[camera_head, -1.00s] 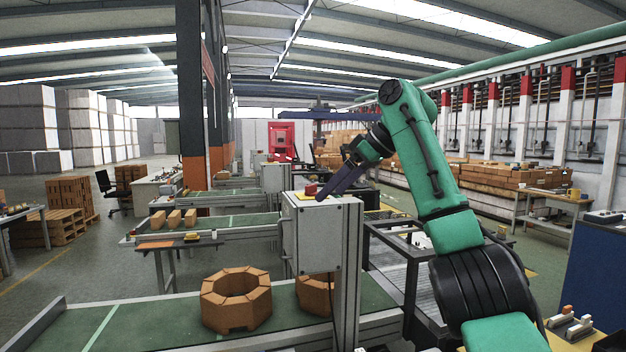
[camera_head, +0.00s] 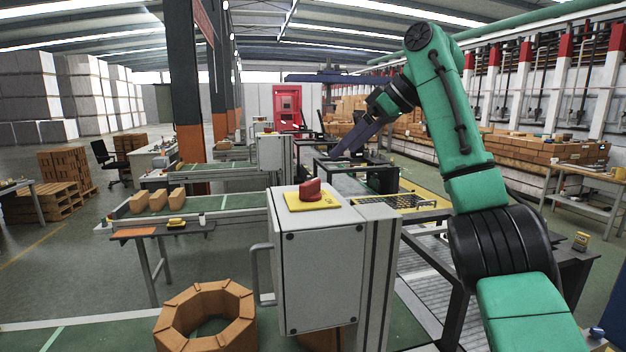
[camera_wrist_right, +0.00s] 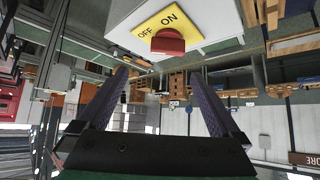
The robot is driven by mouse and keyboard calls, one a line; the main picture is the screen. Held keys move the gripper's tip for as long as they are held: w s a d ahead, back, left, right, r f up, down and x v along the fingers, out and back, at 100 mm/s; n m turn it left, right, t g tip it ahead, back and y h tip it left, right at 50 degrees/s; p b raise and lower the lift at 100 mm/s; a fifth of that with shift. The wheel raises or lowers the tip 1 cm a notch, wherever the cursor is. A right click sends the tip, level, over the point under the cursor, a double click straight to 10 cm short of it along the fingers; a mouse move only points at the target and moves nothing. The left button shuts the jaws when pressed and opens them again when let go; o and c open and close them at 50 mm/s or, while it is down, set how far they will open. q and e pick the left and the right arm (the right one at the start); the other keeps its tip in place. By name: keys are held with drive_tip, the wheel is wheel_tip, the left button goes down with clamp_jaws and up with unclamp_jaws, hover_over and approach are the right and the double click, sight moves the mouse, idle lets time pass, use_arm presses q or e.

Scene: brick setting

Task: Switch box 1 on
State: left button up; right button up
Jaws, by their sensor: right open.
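A grey-white switch box (camera_head: 318,275) stands in front of me, right of centre in the head view. A red rotary knob (camera_head: 310,190) sits on a yellow plate (camera_head: 328,205) on its top. In the right wrist view the knob (camera_wrist_right: 168,43) shows with the plate (camera_wrist_right: 150,24) marked OFF and ON; I cannot tell which mark it points to. My right gripper (camera_head: 337,152) is open and empty, above and right of the knob in the head view, apart from it. In the wrist view its fingers (camera_wrist_right: 160,74) point toward the knob's side. My left gripper is out of view.
A conveyor (camera_head: 90,338) with an octagonal brick ring (camera_head: 206,318) lies at the front left. Another conveyor (camera_head: 240,214) with several bricks runs behind. A black frame table (camera_head: 455,275) stands right of the box. The air above the box is clear.

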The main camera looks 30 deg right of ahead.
sight(312, 182)
drive_tip(key=a+f, duration=0.1)
drive_tip(key=a, duration=0.1)
drive_tip(key=w+a+f, duration=0.1)
drive_tip(key=a+f, duration=0.1)
drive_tip(key=shift+w+f, duration=0.15)
drive_tip(key=shift+f, duration=0.1)
drive_tip(key=w+f, duration=0.1)
drive_tip(key=w, duration=0.1)
drive_tip(key=w+f, duration=0.2)
drive_tip(key=shift+a+f, duration=0.25)
drive_tip(key=shift+a, duration=0.15)
drive_tip(key=x, duration=0.2)
drive_tip(key=shift+w+d+f, duration=0.1)
drive_tip(key=shift+w+f, duration=0.15)
drive_tip(key=shift+w, duration=0.05)
drive_tip(key=shift+s, duration=0.1)
drive_tip(key=shift+s+a+r, duration=0.1)
drive_tip(key=shift+s+a, duration=0.15)
drive_tip(key=shift+a, duration=0.05)
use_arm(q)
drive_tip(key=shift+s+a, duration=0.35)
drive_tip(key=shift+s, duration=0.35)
use_arm(e)
drive_tip(key=shift+w+d, duration=0.1)
drive_tip(key=c, duration=1.1)
